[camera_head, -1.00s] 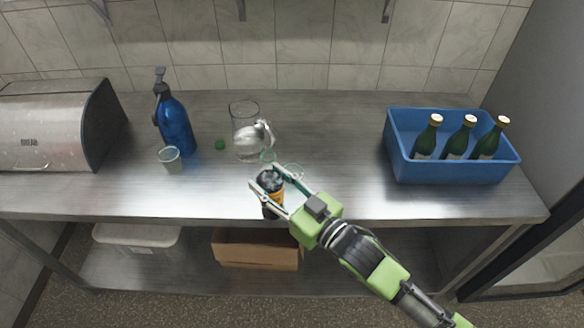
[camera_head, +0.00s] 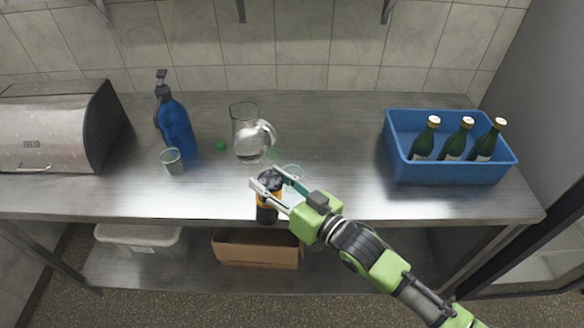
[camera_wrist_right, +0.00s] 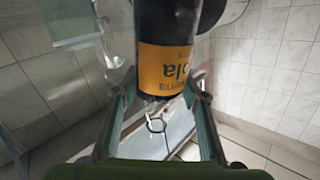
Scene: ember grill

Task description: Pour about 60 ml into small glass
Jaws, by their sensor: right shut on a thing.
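My right gripper (camera_head: 268,182) is shut on a dark bottle with an orange label (camera_head: 266,200), above the counter's front edge. A small clear glass (camera_head: 173,163) stands left on the counter, apart from the bottle. A clear round rim (camera_head: 292,170) shows just behind my right gripper; the rest of that thing is partly hidden. I cannot tell the level in either. My left gripper is not in view.
A jug of clear liquid (camera_head: 248,142) stands behind the bottle. A blue spray bottle (camera_head: 176,130), a small green thing (camera_head: 220,145) and a bread bin (camera_head: 45,135) are left. A blue crate (camera_head: 450,172) with green bottles is right. The counter between jug and crate is mostly clear.

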